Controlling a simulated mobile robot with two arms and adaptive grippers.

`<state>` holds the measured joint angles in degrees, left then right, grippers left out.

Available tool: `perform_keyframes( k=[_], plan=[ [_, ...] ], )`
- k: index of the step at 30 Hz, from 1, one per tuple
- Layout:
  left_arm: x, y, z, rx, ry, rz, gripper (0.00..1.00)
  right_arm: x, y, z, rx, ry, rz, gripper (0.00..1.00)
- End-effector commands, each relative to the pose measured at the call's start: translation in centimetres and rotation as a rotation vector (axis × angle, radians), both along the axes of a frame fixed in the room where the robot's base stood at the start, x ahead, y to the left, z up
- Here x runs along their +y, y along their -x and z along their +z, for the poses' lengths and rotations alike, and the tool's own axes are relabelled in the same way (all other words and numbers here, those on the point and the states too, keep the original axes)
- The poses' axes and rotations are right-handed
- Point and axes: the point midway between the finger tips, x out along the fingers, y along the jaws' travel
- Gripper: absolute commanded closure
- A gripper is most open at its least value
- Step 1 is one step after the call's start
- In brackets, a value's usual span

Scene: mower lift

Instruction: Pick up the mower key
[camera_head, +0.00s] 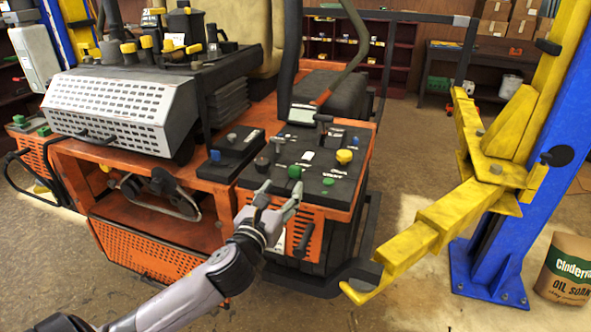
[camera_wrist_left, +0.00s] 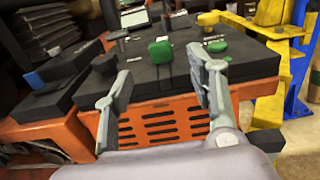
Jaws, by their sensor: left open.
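The orange mower's black control panel (camera_head: 312,158) carries several knobs and levers. I cannot pick out the mower key for certain among them. A green knob (camera_head: 294,172) sits near the panel's front edge; it also shows in the left wrist view (camera_wrist_left: 160,50). A dark knob (camera_head: 262,163) stands left of it, and a yellow knob (camera_head: 344,156) is to its right. My left gripper (camera_head: 278,197) is open and empty at the panel's front edge, in front of the green knob. In the wrist view its fingers (camera_wrist_left: 160,72) stand wide apart. My right gripper is not in view.
A yellow lift arm (camera_head: 430,228) on a blue post (camera_head: 520,190) stands close to the right of the panel. A small black box with a blue knob (camera_head: 215,155) lies to the left. An oil soak container (camera_head: 567,270) stands at the far right.

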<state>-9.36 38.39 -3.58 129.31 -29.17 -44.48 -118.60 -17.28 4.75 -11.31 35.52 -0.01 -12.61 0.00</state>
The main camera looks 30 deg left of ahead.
Motion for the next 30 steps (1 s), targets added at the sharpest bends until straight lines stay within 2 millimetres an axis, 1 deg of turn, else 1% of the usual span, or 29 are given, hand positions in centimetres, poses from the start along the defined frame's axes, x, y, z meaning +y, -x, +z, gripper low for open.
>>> perform_keyframes(
  k=[1,3,6,11,14,19,21,25,30],
  plan=[
    [0.3,-1.2,0.4,-0.003,0.000,0.002,0.48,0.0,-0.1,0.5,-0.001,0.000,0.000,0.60],
    [0.6,-2.5,0.3,-0.002,0.001,0.001,0.48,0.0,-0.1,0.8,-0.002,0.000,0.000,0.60],
    [0.9,-3.9,0.2,-0.001,0.002,0.001,0.48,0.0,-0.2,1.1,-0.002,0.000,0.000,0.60],
    [1.2,-5.0,0.1,0.000,0.002,0.000,0.48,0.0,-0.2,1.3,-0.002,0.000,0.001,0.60],
    [1.4,-5.7,0.4,-0.002,0.003,0.000,0.48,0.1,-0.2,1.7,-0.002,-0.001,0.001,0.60],
    [2.0,-8.2,1.1,-0.001,0.005,0.001,0.48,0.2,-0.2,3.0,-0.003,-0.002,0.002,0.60],
    [2.2,-9.1,0.8,0.000,0.004,0.001,0.48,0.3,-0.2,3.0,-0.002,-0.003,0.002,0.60],
    [2.3,-10.0,0.7,0.000,0.001,-0.001,0.48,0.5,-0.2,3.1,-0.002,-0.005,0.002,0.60],
    [2.4,-10.1,0.6,0.000,0.001,-0.002,0.48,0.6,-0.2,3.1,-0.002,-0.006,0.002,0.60]
  ],
)
